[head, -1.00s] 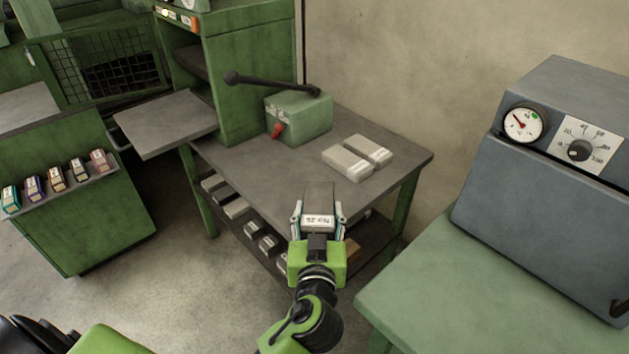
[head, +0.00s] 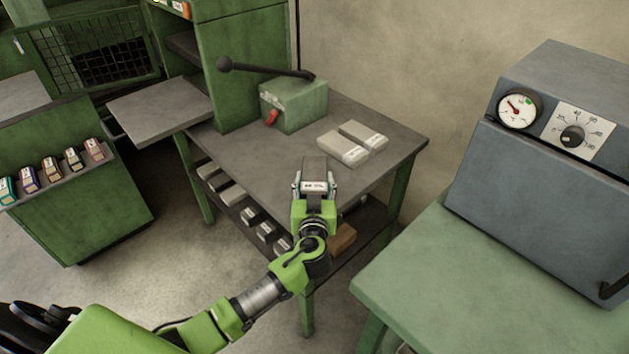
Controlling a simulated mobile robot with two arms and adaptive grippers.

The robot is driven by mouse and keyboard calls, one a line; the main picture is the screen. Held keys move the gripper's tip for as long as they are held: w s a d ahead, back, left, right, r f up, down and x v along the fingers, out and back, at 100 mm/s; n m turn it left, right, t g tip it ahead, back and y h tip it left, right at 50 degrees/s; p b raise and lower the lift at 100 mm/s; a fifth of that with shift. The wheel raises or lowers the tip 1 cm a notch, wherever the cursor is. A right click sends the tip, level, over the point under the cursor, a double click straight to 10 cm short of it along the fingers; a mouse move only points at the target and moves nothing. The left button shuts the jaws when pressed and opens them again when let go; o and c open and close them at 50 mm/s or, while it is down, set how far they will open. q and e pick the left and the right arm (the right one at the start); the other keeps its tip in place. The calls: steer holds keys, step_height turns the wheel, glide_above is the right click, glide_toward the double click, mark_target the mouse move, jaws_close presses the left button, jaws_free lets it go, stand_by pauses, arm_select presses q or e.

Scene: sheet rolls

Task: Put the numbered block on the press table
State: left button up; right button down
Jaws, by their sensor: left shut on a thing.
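The numbered block (head: 315,169) is dark grey with a white number label on its near end. My left gripper (head: 315,187) is shut on it, with a finger at each side. The block is at the front part of the press table (head: 240,160), a grey-topped table with green legs. I cannot tell whether the block touches the top or hangs just above it. A green lever press (head: 297,103) with a long black handle and a red knob stands at the table's back. My right gripper is out of view.
Two pale labelled blocks (head: 345,149) lie on the table behind the held block. Several small blocks (head: 251,215) sit on the lower shelf. A grey machine with dials (head: 560,200) stands on a green bench (head: 440,290) at the right. The table's left part is clear.

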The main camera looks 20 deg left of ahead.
arm_select(q)
steer(key=shift+r, duration=0.15)
steer(key=shift+f, duration=0.2)
steer(key=o, duration=1.4)
steer(key=shift+o, duration=0.2)
steer(key=shift+s, duration=0.1)
steer(key=shift+r, duration=0.15)
steer(key=shift+s+d, duration=0.2)
steer(key=v, duration=1.1)
steer(key=shift+s, duration=0.25)
